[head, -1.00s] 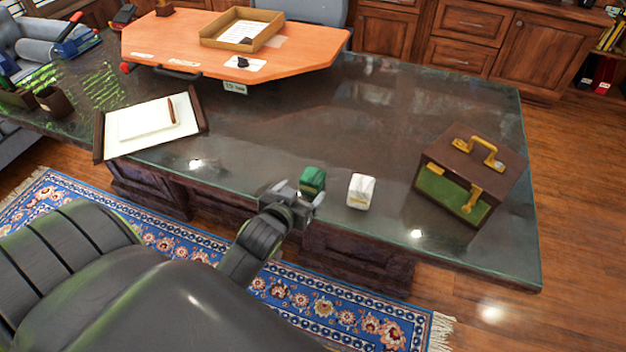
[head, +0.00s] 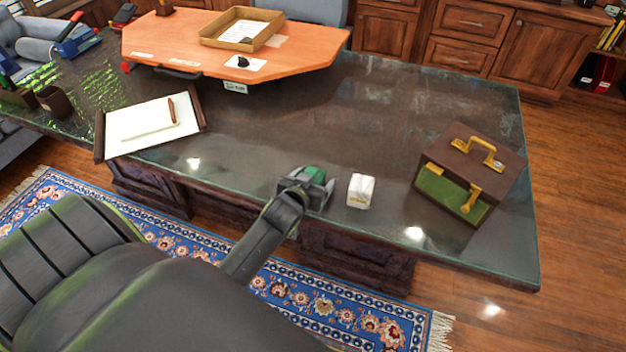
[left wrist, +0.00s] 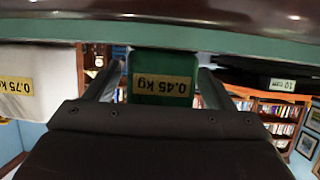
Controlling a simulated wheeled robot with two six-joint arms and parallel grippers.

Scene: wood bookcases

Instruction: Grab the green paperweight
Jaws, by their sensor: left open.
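The green paperweight (head: 315,173) stands on the dark desk near its front edge. In the left wrist view the green paperweight (left wrist: 161,66) appears upside down, with a yellow label reading 0.45 kg. My left gripper (head: 309,185) is at the paperweight, and its two fingers (left wrist: 160,88) lie on either side of it. The jaws are open, and a narrow gap shows beside the block in the wrist view. The lower part of the paperweight is hidden by the gripper in the head view. My right gripper is not in view.
A white weight (head: 360,191) stands just right of the paperweight; its label reads 0.75 kg in the wrist view (left wrist: 35,85). A brown and green case (head: 500,165) stands farther right. A writing pad (head: 140,128) lies at left. The desk's middle (head: 290,120) is clear.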

